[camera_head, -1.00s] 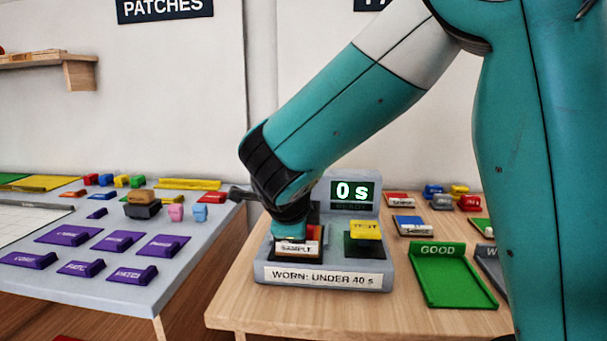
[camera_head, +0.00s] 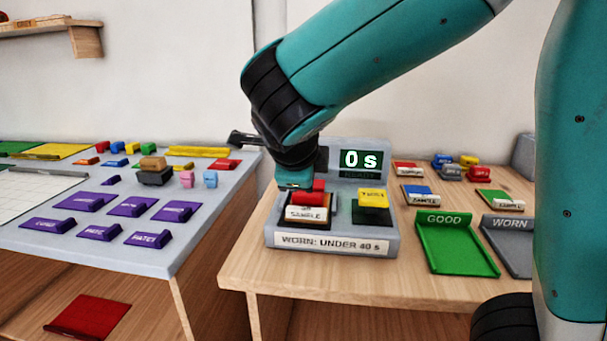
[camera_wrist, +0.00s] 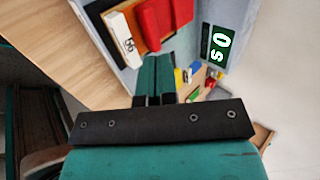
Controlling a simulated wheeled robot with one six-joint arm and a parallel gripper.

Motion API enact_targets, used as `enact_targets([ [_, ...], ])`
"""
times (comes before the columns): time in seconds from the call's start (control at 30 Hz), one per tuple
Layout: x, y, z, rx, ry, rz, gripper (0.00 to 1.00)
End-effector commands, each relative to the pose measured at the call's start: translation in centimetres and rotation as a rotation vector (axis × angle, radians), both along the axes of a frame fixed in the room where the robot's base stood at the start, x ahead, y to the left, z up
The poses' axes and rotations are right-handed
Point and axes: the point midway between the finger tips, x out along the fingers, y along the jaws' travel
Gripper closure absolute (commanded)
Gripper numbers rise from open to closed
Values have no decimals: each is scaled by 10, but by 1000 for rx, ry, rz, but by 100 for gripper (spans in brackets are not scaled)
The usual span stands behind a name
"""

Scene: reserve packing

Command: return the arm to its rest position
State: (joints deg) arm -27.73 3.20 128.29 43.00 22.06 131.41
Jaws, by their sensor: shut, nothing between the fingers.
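My gripper (camera_head: 294,181) is above the grey test stand, at the back left of the red-topped sample block (camera_head: 309,208). Its fingers are together in the wrist view (camera_wrist: 155,78), with nothing between them. The sample block sits in the left bay of the stand (camera_head: 333,247), and its red top also shows in the wrist view (camera_wrist: 165,22), beyond the fingertips. A yellow block (camera_head: 373,197) is on the right pad of the stand. The stand's display (camera_head: 361,161) reads "0 s".
A green GOOD tray (camera_head: 456,243) and a grey WORN tray (camera_head: 511,240) lie right of the stand. Several sample blocks stand behind them. The left table holds purple blocks (camera_head: 131,206) and small coloured pieces. A red mat (camera_head: 88,317) lies lower left. Air above the tables is mostly clear.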

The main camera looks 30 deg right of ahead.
Motion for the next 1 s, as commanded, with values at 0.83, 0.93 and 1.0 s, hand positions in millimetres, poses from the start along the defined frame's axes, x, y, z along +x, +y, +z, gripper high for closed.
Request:
enact_targets([
  [0.83, -59, 46, 18, -68, 206, 288, 100],
  [0.93, -72, 54, 15, -127, 375, 607, 100],
  [1.0, -85, 62, 13, -170, 479, 866, 100],
])
